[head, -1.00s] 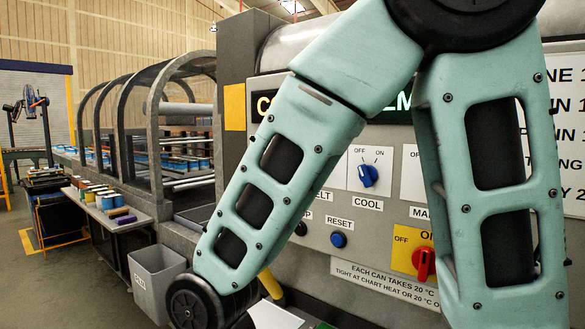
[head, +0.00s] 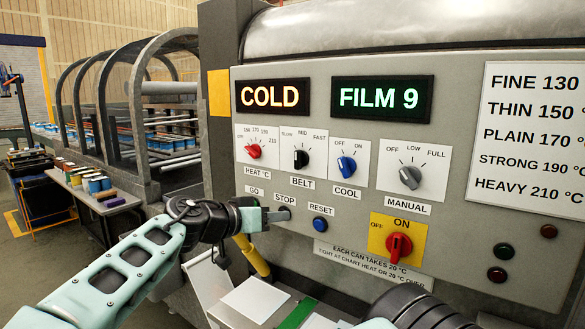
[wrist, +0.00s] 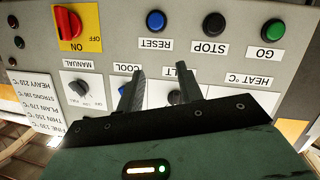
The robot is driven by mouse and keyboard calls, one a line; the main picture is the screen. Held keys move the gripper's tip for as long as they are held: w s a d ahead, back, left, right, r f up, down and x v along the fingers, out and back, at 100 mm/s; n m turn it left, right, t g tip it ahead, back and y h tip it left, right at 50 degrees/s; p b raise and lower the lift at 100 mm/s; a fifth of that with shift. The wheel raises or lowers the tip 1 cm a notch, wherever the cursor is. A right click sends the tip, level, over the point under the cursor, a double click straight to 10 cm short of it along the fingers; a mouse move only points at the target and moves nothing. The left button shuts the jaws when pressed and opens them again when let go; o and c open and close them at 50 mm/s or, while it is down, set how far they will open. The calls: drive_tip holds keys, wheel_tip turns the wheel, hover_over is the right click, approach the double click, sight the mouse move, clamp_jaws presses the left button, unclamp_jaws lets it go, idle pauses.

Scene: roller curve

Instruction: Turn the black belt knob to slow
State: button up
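The black belt knob (head: 301,159) sits on a white SLOW–MID–FAST plate above the BELT label in the head view. Its pointer appears to point up, near MID. In the upside-down wrist view, a dark knob (wrist: 173,97) shows between the fingers behind the partly covered BELT label. My gripper (head: 280,214) is below the belt knob, in front of the panel by the STOP label. In the wrist view my gripper (wrist: 162,80) is open, its two fingers apart and empty. The lower part of the belt plate is hidden by the gripper body there.
The red heat knob (head: 254,151) is left of the belt knob and the blue cool knob (head: 346,166) is right of it. A grey manual knob (head: 410,177), blue reset button (head: 320,224) and red on/off switch (head: 399,246) are nearby. Displays read COLD (head: 272,97) and FILM 9 (head: 382,96).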

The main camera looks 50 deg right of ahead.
drive_tip(key=w+a+r+m+t+h, duration=0.25)
drive_tip(key=a+r, duration=0.35)
drive_tip(key=r, duration=0.4)
drive_tip(key=p, duration=0.8)
approach(296, 159)
drive_tip(key=shift+n+h, duration=0.25)
drive_tip(key=shift+n, duration=0.2)
drive_tip(key=d, duration=0.7)
drive_tip(key=shift+w+d, duration=0.2)
drive_tip(key=shift+d+f+t, duration=0.15)
drive_tip(key=shift+d+t, duration=0.1)
drive_tip(key=shift+d, duration=0.35)
clamp_jaws()
